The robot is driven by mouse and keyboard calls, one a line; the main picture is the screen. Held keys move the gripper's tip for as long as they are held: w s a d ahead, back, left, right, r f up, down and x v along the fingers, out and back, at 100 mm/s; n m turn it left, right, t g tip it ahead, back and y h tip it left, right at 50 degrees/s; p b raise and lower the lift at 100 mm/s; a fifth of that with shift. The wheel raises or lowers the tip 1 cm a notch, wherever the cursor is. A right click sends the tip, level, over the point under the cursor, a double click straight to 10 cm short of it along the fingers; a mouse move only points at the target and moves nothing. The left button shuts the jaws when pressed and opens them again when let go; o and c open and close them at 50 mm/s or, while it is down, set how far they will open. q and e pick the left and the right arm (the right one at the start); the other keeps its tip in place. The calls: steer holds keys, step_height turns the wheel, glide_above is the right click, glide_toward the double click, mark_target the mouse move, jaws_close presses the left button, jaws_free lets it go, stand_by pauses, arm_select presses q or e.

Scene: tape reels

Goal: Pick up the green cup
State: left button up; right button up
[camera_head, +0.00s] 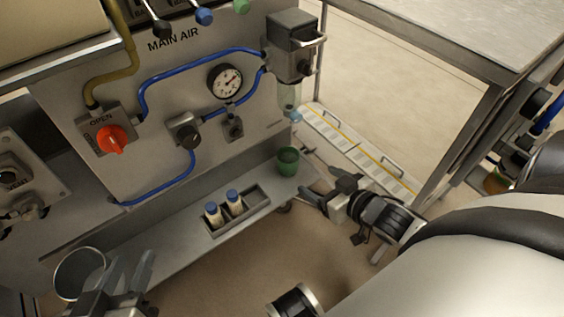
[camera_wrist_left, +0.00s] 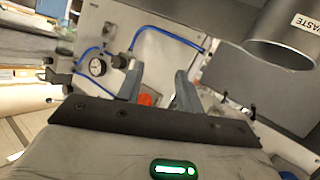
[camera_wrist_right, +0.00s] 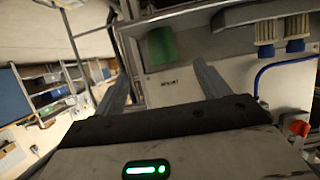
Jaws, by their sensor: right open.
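The green cup (camera_head: 288,163) stands upright at the right end of the low shelf in the head view. It also shows as a green shape (camera_wrist_right: 162,46) in the right wrist view, ahead of the fingers. My right gripper (camera_head: 312,190) is open, just right of and nearer than the cup, apart from it. Its fingers (camera_wrist_right: 160,82) have nothing between them. My left gripper (camera_head: 131,272) is at the lower left, far from the cup. Its fingers (camera_wrist_left: 157,85) stand apart with nothing held between them.
A tray (camera_head: 249,226) with two blue-capped bottles (camera_head: 222,208) sits on the shelf (camera_head: 180,248) left of the cup. The MAIN AIR panel (camera_head: 160,90) rises behind. A grey cylindrical waste container (camera_head: 66,283) stands beside my left gripper. A metal table (camera_head: 465,35) is at upper right.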

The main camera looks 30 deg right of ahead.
mark_target(295, 168)
steer(key=b+x, duration=0.2)
steer(key=x, duration=0.5)
steer(key=shift+b, duration=0.3)
steer(key=shift+w+f, duration=0.25)
steer(key=shift+w, duration=0.25)
steer(key=b+x, duration=0.3)
steer(key=x, duration=0.1)
steer(key=shift+w+a, duration=0.15)
steer(key=shift+a, duration=0.05)
steer(key=shift+w+f, duration=0.1)
steer(key=shift+w, duration=0.35)
arm_select(q)
steer(key=shift+w+d+r+n+t+h, duration=0.15)
steer(key=shift+d+r+n+t+h, duration=0.7)
steer(key=shift+r+n+h, duration=0.2)
steer(key=shift+f, duration=0.1)
arm_select(e)
steer(key=c, duration=1.1)
